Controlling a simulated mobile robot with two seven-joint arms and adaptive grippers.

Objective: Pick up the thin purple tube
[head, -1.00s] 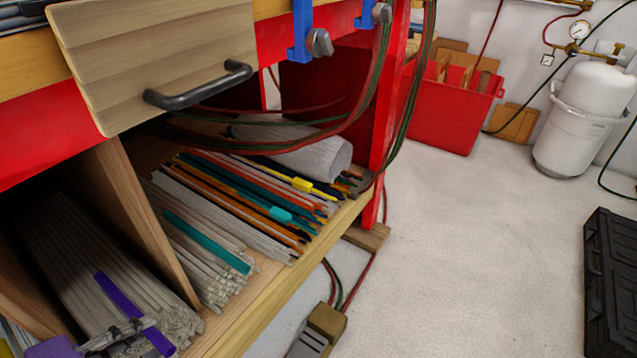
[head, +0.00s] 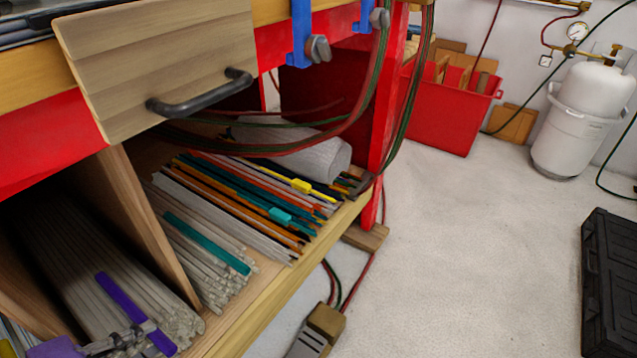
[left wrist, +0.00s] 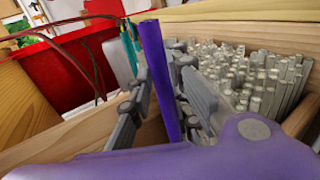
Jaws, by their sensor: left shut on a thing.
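The thin purple tube (head: 121,297) lies at a slant over the bundle of clear glass rods in the lower-left compartment. My left gripper (head: 130,341) comes in from the lower left and is shut around the tube near its front end. In the left wrist view the purple tube (left wrist: 160,80) stands between the two grey fingers (left wrist: 163,104), with the rod ends to its right. I cannot tell whether the tube touches the rods beneath it. My right gripper is not in view.
A wooden divider (head: 150,225) separates this compartment from the coloured rods (head: 240,205). A wooden flap with a black handle (head: 200,95) hangs above. Red and green hoses (head: 385,110) cross the shelf opening.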

